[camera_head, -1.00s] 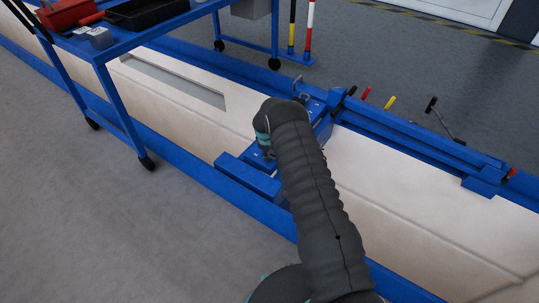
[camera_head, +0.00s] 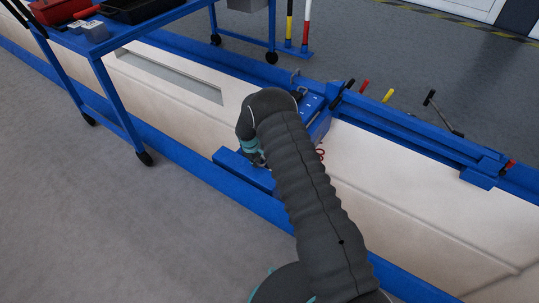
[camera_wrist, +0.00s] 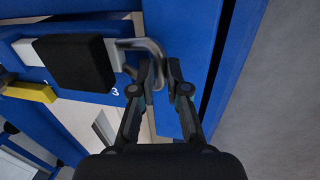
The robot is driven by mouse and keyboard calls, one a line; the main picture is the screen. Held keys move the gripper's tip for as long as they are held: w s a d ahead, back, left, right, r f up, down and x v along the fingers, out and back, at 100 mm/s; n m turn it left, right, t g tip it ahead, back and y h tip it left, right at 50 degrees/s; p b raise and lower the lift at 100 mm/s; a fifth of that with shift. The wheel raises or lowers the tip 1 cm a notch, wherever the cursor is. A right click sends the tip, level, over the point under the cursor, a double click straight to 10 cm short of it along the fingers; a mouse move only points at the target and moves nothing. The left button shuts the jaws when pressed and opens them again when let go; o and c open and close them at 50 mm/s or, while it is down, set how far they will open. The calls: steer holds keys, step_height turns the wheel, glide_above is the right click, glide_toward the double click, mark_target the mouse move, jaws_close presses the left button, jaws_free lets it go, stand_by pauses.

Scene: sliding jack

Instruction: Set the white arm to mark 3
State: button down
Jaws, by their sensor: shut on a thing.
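In the wrist view my gripper (camera_wrist: 160,75) is shut on the bent grey metal handle (camera_wrist: 146,46). The handle is at the right end of the pale white arm (camera_wrist: 25,52), which passes under a black block (camera_wrist: 75,62). Other marks cannot be read. In the head view the blue jack (camera_head: 312,112) sits across the pale beam, partly behind my arm. My fingertips are hidden there.
A yellow piece (camera_wrist: 30,92) lies left of the mark in the wrist view. A blue wheeled cart (camera_head: 120,45) with trays stands at upper left. Blue rails carry red, yellow (camera_head: 388,96) and black handles at right. The grey floor (camera_head: 80,220) at lower left is clear.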

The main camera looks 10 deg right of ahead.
steer(key=s+a, duration=0.4)
steer(key=s, duration=0.1)
steer(key=shift+s+a+b, duration=0.25)
steer(key=shift+a+b, duration=0.05)
steer(key=shift+b, duration=0.1)
steer(key=c, duration=1.2)
jaws_free()
steer(key=shift+s+a, duration=0.15)
steer(key=shift+a, duration=0.15)
steer(key=shift+d, duration=0.3)
steer(key=shift+r, duration=0.2)
steer(key=r, duration=0.3)
steer(key=s+a+r, duration=0.1)
steer(key=r, duration=0.7)
steer(key=shift+s+a+r, duration=0.15)
steer(key=shift+s+a, duration=0.15)
